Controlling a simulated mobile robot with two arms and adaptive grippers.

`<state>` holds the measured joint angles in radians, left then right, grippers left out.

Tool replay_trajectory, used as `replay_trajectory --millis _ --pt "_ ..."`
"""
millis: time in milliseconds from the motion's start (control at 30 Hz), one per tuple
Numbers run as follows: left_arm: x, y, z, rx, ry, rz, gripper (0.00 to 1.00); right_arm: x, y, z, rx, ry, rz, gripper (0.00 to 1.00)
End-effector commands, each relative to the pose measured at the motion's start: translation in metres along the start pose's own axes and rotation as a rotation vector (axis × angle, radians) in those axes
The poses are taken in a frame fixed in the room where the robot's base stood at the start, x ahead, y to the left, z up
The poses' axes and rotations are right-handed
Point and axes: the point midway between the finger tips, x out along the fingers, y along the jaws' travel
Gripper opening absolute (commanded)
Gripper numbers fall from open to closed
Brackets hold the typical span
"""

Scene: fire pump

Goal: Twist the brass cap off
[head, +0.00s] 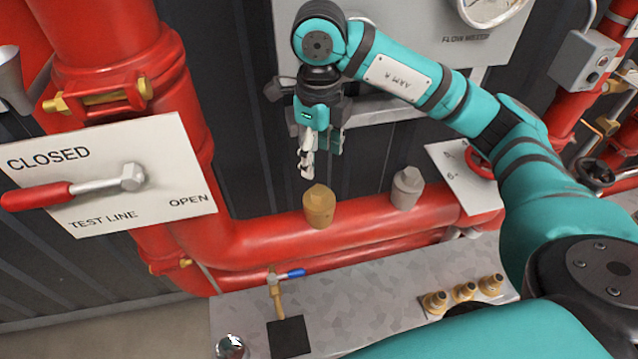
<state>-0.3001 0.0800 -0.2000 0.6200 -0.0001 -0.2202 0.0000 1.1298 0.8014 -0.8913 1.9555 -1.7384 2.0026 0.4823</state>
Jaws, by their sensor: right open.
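The brass cap (319,206) sits upright on top of the red horizontal pipe (270,238), near the middle of the head view. My right gripper (307,165) hangs just above the cap and slightly to its left, fingers pointing down. It is open and empty, with a small visible gap between its fingertips and the cap. My left gripper is not in view.
A grey cap (407,188) stands on the same pipe to the right. A red-handled lever (75,190) on a white sign is at left. Below, a metal shelf (375,325) holds several brass fittings (464,292) and a small blue-handled valve (283,275).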

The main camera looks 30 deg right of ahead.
Motion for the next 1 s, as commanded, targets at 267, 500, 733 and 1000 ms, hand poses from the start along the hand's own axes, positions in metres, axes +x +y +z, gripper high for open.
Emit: replay_trajectory --millis 267,500,733,1000 --pt "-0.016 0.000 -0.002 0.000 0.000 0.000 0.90 0.053 0.001 -0.001 0.000 0.005 0.002 0.60" --pt "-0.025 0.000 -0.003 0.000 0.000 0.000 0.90 0.089 0.001 -0.001 -0.001 0.002 0.002 0.60" --pt "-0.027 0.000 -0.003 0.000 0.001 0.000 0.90 0.103 0.001 0.000 -0.001 0.000 0.000 0.60" --pt "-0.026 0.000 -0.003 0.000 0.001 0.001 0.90 0.103 0.001 0.000 -0.002 -0.001 0.000 0.56"
